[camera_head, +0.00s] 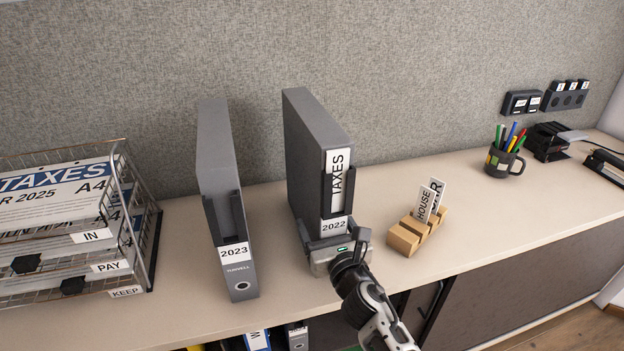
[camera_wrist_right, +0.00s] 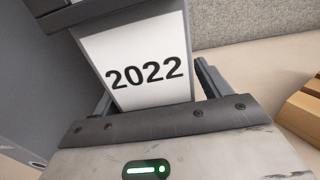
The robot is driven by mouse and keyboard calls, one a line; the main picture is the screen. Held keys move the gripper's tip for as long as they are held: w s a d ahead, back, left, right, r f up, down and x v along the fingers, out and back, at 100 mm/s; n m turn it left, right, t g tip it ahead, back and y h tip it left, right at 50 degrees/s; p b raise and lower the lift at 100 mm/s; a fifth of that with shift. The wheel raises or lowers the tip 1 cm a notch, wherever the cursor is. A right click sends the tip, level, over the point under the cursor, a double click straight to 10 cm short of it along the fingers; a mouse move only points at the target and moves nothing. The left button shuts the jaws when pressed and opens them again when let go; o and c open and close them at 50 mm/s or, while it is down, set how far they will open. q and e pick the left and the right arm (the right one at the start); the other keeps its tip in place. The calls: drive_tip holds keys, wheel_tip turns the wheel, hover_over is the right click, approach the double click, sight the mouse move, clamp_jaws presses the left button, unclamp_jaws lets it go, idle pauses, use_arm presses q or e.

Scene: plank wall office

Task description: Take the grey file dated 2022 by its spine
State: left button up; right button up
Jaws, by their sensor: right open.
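The grey file dated 2022 (camera_head: 309,150) stands upright on the shelf top, its spine facing me, with a TAXES label above and a 2022 label below. My right gripper (camera_head: 332,232) is at the lower spine, just under the 2022 label. In the right wrist view the 2022 label (camera_wrist_right: 146,72) fills the middle, and the fingers of my right gripper (camera_wrist_right: 155,95) are open, one on each side of the spine. The fingertips are partly hidden by the file, so contact cannot be told. My left gripper is not in view.
A grey file dated 2023 (camera_head: 219,180) stands to the left, with a gap between. A wire tray rack (camera_head: 151,235) is at far left. A wooden card holder (camera_head: 406,238) is close on the right. A pen mug (camera_head: 498,163) stands farther right. A grey panel (camera_head: 400,60) is behind.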

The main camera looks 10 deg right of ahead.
drive_tip(key=c, duration=1.4)
drive_tip(key=shift+r, duration=0.2)
drive_tip(key=shift+r, duration=0.1)
